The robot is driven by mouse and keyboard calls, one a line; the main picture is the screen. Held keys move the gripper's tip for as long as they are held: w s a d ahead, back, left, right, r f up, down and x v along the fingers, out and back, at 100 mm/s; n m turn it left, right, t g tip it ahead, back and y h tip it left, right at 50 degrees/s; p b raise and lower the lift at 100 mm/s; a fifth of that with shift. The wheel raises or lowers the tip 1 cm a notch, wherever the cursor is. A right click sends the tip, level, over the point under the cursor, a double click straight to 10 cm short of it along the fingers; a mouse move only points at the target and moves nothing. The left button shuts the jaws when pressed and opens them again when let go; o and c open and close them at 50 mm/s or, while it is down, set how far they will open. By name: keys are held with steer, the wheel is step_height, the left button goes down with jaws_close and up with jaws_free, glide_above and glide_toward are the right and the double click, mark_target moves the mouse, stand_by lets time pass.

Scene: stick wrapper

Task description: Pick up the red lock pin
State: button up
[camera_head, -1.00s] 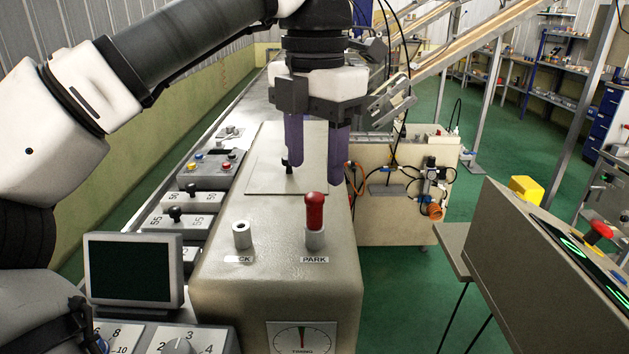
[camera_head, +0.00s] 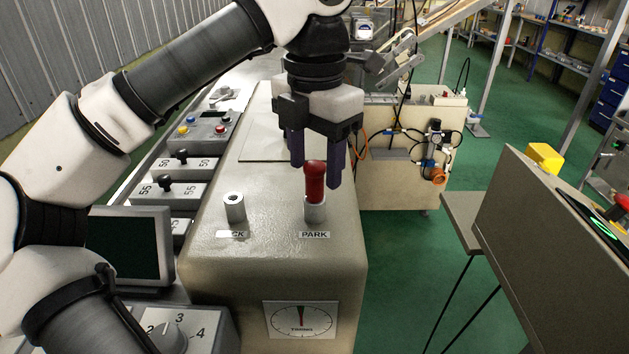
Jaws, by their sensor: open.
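The red lock pin (camera_head: 315,182) stands upright in the metal socket (camera_head: 315,211) above the PARK label, on the beige machine housing. My gripper (camera_head: 316,177) points down with its two purple fingers apart, one to the left and one to the right of the pin in the picture. The fingers look a little behind the pin, and I cannot tell exactly how far. Nothing is held. A second metal socket (camera_head: 235,208), with an open hole, stands to the left above a partly readable label ending in CK.
A dial gauge (camera_head: 301,320) is on the housing's front. Small black-knobbed levers (camera_head: 183,157), a button box (camera_head: 206,134) and a dark screen (camera_head: 115,245) lie to the left. A grey sloped console (camera_head: 550,235) stands right, across green floor.

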mark_target(315, 188)
steer(key=shift+w+f+p, duration=0.15)
steer(key=shift+f+p, duration=0.5)
steer(key=shift+f, duration=1.95)
steer(key=c, duration=1)
steer(key=r, duration=0.7)
steer(key=a+r, duration=0.1)
steer(key=r, duration=0.2)
steer(key=shift+w+r, duration=0.1)
steer(key=shift+r, duration=0.1)
steer(key=shift+c, duration=0.2)
steer(key=a+p, duration=0.9)
steer(key=a, duration=0.2)
